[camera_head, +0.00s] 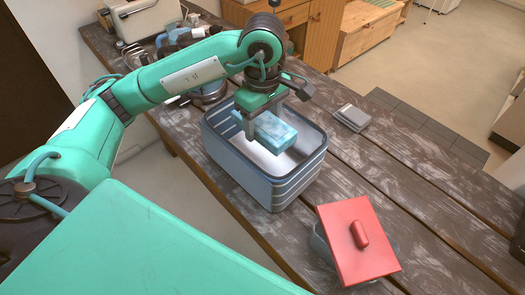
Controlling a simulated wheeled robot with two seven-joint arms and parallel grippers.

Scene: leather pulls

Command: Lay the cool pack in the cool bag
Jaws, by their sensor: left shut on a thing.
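The cool pack (277,131) is a light blue, marbled block. My left gripper (262,122) reaches down from above and is shut on it. The pack is over the opening of the cool bag (268,185), near its back side; I cannot tell how far it is below the rim, if at all. The cool bag is a blue-grey, ribbed, open-topped box with a pale inside, upright on the wooden table.
A red lid with a handle (357,240) lies tilted on a clear container in front right of the bag. A small grey stack (351,117) lies behind right. Metal pans (208,92) and a toaster (141,17) stand at the back left. The table (440,200) is bare at right.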

